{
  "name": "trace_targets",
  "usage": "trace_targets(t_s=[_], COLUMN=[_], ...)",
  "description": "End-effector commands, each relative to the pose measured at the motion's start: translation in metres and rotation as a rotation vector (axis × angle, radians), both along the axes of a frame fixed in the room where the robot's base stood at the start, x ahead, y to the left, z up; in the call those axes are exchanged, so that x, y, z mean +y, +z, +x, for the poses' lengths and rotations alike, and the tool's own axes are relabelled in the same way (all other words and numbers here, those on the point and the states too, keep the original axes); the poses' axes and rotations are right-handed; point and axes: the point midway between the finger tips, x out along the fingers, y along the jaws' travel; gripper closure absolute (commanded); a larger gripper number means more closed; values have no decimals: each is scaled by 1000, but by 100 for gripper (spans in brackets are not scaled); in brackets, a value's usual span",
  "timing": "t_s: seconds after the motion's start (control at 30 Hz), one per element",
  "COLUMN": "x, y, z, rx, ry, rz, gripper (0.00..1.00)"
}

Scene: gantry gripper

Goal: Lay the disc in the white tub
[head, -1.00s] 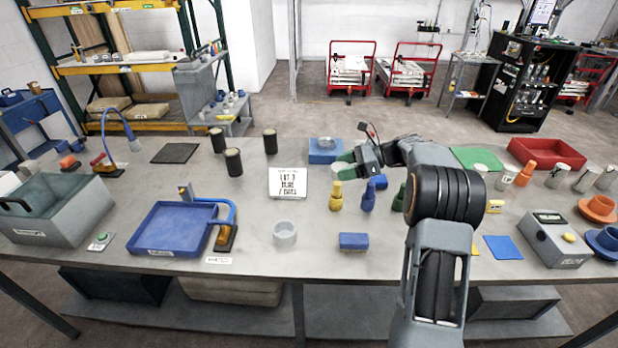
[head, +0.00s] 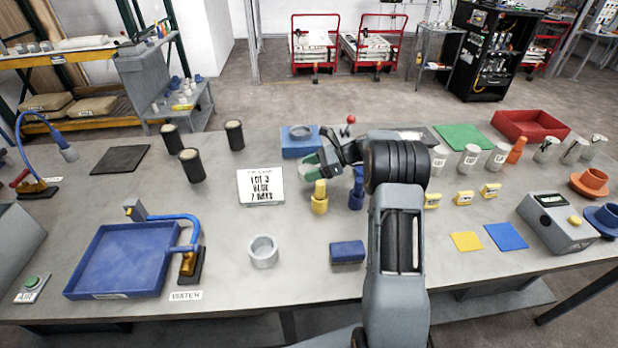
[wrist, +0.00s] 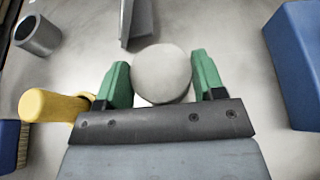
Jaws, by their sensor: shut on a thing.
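My gripper (wrist: 160,80) has green fingers and is shut on a pale grey, round disc (wrist: 160,70). In the head view my gripper (head: 312,165) is above the table, just in front of a blue block and behind a yellow bottle; the disc is small and partly hidden there. The white tub (head: 263,252), a small open pale cylinder, stands upright on the table, nearer and to the left of my gripper. It also shows at the upper left of the wrist view (wrist: 38,38). Its visible inside looks empty.
A yellow bottle (head: 319,200) and a blue bottle (head: 357,190) stand close to my gripper. The blue block (head: 292,148) is behind it. A lettered card (head: 260,188) stands to the left, and a blue brush (head: 347,252) lies right of the tub. Bare tabletop surrounds the tub.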

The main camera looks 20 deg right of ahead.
Motion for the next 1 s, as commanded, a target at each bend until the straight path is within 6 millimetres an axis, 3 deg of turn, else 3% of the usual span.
trace_targets(t_s=[0.37,0.77,0.8,1.0], x=[0,0,0,0], y=[-36,-41,-41,-41], z=[0,0,0,0], rx=[1,0,0,0], ry=[1,0,0,0], rz=[1,0,-1,0], gripper=[66,66,35,16])
